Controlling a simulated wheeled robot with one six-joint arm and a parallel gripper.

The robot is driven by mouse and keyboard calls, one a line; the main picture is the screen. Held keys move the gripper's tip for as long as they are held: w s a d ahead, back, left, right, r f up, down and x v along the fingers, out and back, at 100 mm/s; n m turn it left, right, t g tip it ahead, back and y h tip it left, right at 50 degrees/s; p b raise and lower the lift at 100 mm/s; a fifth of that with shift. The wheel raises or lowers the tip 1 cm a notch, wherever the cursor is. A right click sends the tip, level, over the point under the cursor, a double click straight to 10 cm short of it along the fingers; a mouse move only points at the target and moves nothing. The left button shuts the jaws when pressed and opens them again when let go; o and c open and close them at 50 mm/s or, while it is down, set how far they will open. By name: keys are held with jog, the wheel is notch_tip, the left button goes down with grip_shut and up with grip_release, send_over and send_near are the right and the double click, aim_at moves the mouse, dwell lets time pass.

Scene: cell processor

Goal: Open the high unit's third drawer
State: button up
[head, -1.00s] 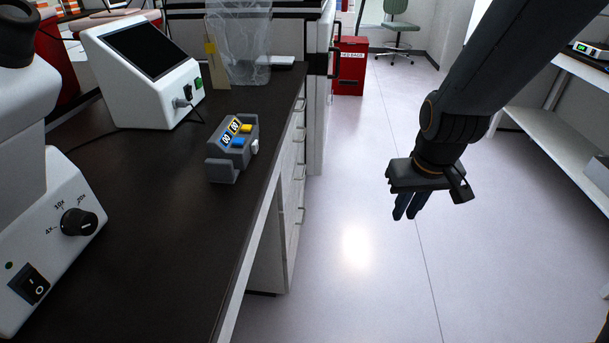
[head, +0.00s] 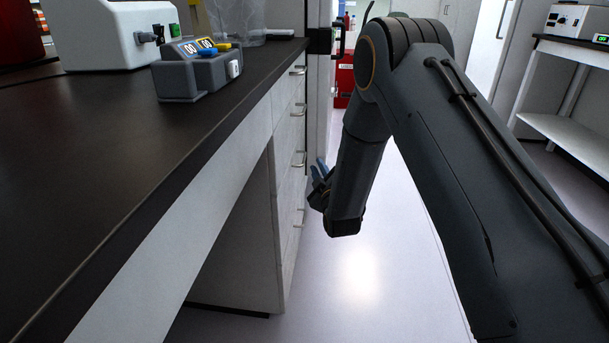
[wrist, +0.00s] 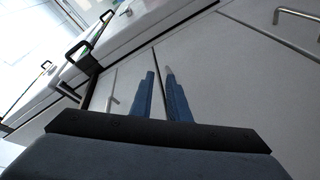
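The drawer unit (head: 281,215) stands under the dark counter, with several pale drawers stacked and bar handles down its front. Its drawers look shut. The third drawer's handle from the top (head: 299,160) is near the fingers of my gripper (head: 321,170). My gripper is in front of the unit, apart from its face as far as I can tell. In the wrist view, my gripper's two blue fingers (wrist: 160,92) have a narrow gap with nothing between them. They point at the pale fronts.
The counter (head: 130,160) carries a grey timer block (head: 195,72) and a white device (head: 100,35). A red bin (head: 345,78) stands beyond my arm. A white shelf table (head: 565,125) is at the right. The floor between is clear.

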aim_at(304, 158)
jog(key=shift+w+a+f+n+t+y+b, duration=0.15)
jog(key=shift+w+a+n+t+y+b, duration=0.25)
jog(key=shift+w+a, duration=0.6)
jog(key=shift+w+a+f+n+t+y+b, duration=0.1)
jog(key=shift+w+a+n+t+b, duration=0.15)
jog(key=shift+w+a+b, duration=0.75)
jog(key=shift+w+a+f+n+t+y+b, duration=0.25)
jog(key=shift+w+a, duration=0.35)
jog(key=shift+w, duration=0.85)
jog(key=shift+r, duration=0.1)
grip_shut()
